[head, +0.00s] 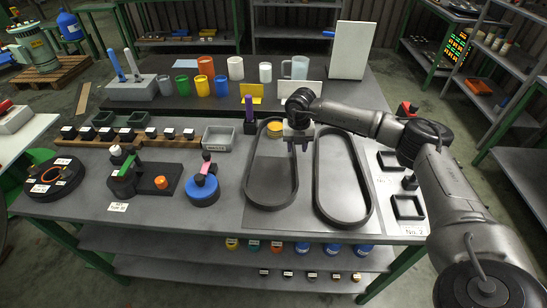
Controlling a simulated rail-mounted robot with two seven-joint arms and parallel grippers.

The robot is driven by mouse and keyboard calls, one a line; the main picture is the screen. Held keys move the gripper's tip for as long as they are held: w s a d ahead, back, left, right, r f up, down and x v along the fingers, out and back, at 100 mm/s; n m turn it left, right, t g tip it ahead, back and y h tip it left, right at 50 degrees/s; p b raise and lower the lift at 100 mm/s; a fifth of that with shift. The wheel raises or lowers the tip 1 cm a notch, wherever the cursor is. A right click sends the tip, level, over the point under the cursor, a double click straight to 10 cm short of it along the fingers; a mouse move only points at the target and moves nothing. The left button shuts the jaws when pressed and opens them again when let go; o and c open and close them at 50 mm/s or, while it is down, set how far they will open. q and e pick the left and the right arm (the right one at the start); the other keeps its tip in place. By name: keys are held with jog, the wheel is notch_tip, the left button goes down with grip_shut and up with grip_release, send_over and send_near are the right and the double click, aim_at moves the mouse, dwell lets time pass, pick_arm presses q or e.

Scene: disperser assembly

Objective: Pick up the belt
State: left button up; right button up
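Two long dark oval loops lie side by side on the grey table; either could be the belt, and I cannot tell which. The left loop (272,206) has a yellow round part (275,128) at its far end. The right loop (346,222) looks empty inside. My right gripper (299,147) points down above the far part of the table, between the two loops. Its fingers are apart with nothing seen between them. It appears to be above the loops, but its exact height is unclear. My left gripper is not in view.
A purple upright part (249,108) in a black block and a grey bin (218,138) stand left of the loops. A blue round base (202,191) is nearer. Black square frames (408,207) lie at right. Cups and a white board (352,50) stand behind.

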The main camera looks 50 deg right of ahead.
aim_at(295, 156)
jog(key=shift+w+f+b, duration=0.15)
jog(key=shift+f+b, duration=0.7)
jog(key=shift+f, duration=2)
jog(key=shift+c, duration=0.2)
grip_shut()
